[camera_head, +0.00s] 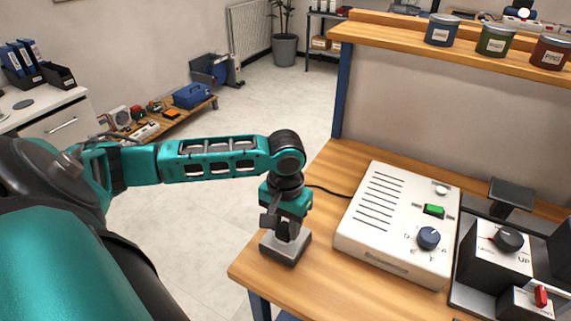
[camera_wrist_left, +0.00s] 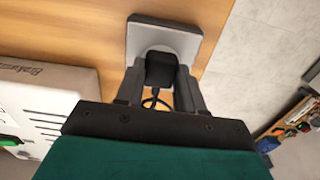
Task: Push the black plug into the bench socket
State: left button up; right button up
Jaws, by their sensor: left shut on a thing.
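The bench socket (camera_head: 284,248) is a grey block with a dark base near the left front edge of the wooden bench. In the left wrist view its light top face and dark rim (camera_wrist_left: 190,38) show. My left gripper (camera_head: 287,228) points down right over the socket. In the left wrist view the gripper (camera_wrist_left: 160,85) is shut on the black plug (camera_wrist_left: 161,69), which sits between its two fingers over the socket's round recess. A black cord loops below the plug. How deep the plug sits in the recess cannot be told. My right gripper is not in view.
A white control box (camera_head: 397,220) with a green switch and a blue knob stands right of the socket. The cord runs toward it. A shelf with jars (camera_head: 443,30) overhangs the back. Bare bench (camera_head: 330,285) lies in front.

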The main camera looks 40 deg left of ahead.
pick_arm(q)
jog(key=o, duration=1.5)
jog(key=shift+o, duration=0.2)
jog(key=shift+r, duration=0.15)
jog(key=shift+r, duration=2.9)
jog(key=shift+c, duration=0.4)
